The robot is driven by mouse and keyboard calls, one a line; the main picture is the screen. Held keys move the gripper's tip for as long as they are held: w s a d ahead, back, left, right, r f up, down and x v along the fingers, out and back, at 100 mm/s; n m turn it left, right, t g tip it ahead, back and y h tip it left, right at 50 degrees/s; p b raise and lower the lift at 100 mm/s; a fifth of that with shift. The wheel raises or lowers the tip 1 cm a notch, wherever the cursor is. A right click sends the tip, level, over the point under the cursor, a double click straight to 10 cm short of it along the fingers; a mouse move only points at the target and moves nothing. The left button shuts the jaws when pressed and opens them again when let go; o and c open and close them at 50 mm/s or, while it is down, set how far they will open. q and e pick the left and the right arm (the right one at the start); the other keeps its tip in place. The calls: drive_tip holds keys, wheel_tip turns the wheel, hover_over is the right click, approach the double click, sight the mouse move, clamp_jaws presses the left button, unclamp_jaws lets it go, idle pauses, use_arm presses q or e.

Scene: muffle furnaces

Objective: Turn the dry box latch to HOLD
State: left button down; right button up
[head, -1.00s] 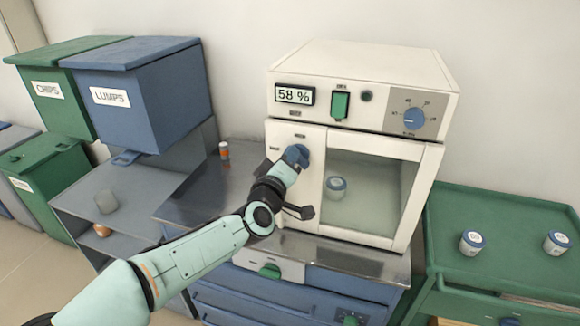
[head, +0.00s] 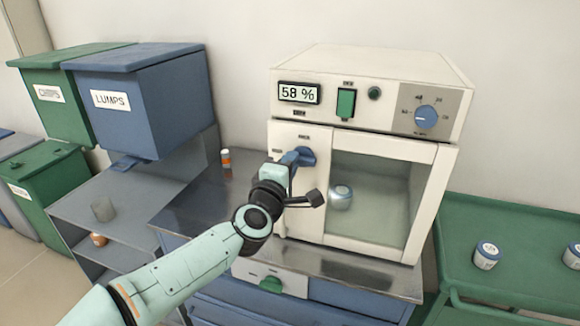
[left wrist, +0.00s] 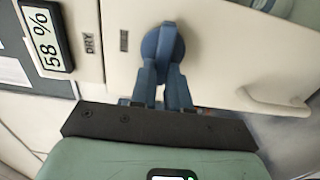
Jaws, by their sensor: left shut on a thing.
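The dry box (head: 292,215) is the cream cabinet with a windowed door on the steel bench top. Its blue latch (head: 307,156) sits at the door's upper left and also shows in the left wrist view (left wrist: 168,42). My left gripper (head: 291,158) comes from the left, its blue fingers (left wrist: 163,84) shut on the latch's lever. In the head view the lever points roughly left, towards the gripper. Small labels stand above and left of the latch; their words are too small to read surely. The door looks closed. My right gripper is out of view.
A display (head: 299,93) reads 58 %, beside a green switch (head: 346,103) and blue dial (head: 426,116). A jar (head: 341,198) stands behind the door glass. A green cart (head: 520,215) with jars is at right.

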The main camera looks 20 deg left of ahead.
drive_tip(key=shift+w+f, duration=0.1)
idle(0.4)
use_arm(q)
drive_tip(key=c, duration=1.1)
unclamp_jaws()
drive_tip(key=s, duration=1.3)
drive_tip(key=shift+s+a, duration=0.2)
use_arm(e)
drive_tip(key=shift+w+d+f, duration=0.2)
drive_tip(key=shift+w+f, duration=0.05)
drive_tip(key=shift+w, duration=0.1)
